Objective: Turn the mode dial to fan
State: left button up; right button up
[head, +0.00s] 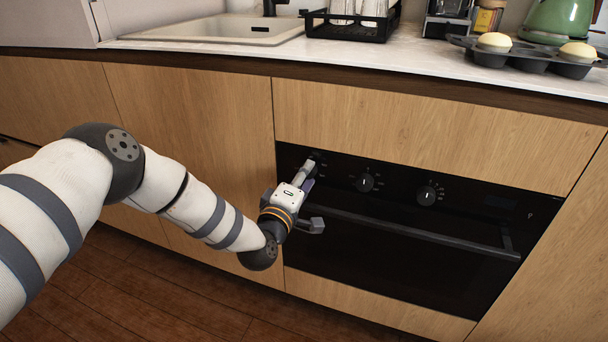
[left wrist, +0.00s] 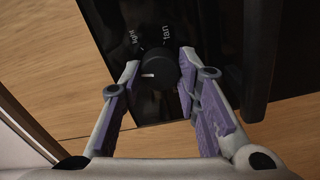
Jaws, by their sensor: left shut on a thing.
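The black oven (head: 400,250) is built into the wooden cabinets. Its leftmost dial, the mode dial (left wrist: 160,74), shows in the left wrist view with a white mark toward the left of the picture. The printed words "light" (left wrist: 133,38) and "fan" (left wrist: 166,32) stand above it there; the mark points at neither. My left gripper (head: 309,167) reaches this dial at the panel's left end and mostly hides it in the head view. In the left wrist view its purple-padded fingers (left wrist: 160,66) are shut on the dial, one on each side. My right gripper is not in view.
Two more dials, a middle one (head: 365,183) and a right one (head: 427,195), sit along the panel. The oven door handle (head: 425,235) sticks out just below my gripper. The counter above holds a sink (head: 215,30), a dish rack (head: 350,25) and a muffin tin (head: 530,62).

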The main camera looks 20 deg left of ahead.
pick_arm(q)
jog(key=shift+d+m+p, duration=0.1)
jog(key=shift+m+p, duration=1.9)
jog(key=shift+m, duration=8.4)
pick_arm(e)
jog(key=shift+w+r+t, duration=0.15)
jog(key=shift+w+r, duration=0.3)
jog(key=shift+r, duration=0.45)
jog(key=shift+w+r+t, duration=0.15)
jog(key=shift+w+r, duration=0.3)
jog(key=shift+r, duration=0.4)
pick_arm(q)
jog(key=o, duration=1.2)
jog(key=shift+c, duration=0.2)
jog(key=shift+s, duration=0.15)
jog(key=s, duration=1.1)
jog(key=shift+s+a, duration=0.25)
jog(key=shift+s, duration=0.15)
